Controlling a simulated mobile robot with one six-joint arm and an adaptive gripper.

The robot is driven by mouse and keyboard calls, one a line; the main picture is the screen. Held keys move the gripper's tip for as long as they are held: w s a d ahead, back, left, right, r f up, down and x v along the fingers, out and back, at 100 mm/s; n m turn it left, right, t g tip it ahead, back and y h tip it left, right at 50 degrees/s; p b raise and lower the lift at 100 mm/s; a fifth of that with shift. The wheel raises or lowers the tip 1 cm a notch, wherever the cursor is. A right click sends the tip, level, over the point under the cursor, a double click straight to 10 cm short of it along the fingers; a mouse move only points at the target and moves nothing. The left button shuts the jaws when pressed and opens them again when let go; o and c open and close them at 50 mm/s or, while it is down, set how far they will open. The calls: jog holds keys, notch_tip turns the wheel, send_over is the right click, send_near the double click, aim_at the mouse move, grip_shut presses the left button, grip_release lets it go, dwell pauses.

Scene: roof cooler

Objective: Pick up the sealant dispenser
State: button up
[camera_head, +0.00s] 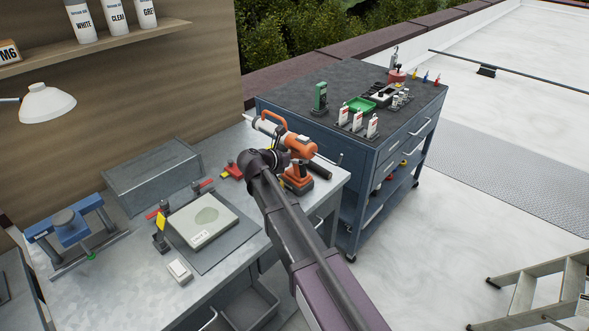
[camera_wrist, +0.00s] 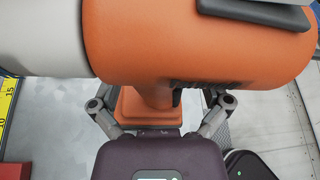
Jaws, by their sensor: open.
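The sealant dispenser (camera_head: 297,143) is orange with a pale grey tube and a carry loop, and stands on its battery base at the right end of the workbench (camera_head: 160,300). In the wrist view its orange body (camera_wrist: 200,45) and grey tube (camera_wrist: 40,40) fill the upper part, with the handle (camera_wrist: 148,105) below. My gripper (camera_wrist: 160,103) is open, with one finger on each side of the handle. I cannot tell whether either finger touches it. In the head view my arm reaches in from below, and the fingers are not clear there.
A red tool (camera_head: 233,170) lies left of the dispenser on the bench. A blue-grey tool cart (camera_head: 290,97) with tools on top stands close behind the dispenser.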

jog(key=shift+w+d+f, duration=0.15)
jog(key=shift+w+d, duration=0.1)
jog(key=shift+w, duration=0.05)
dwell(0.4)
grip_shut()
jog(key=shift+r, duration=0.3)
notch_tip(320, 180, up, 9)
jog(key=p, duration=1)
jog(key=shift+r, duration=0.2)
dwell(0.7)
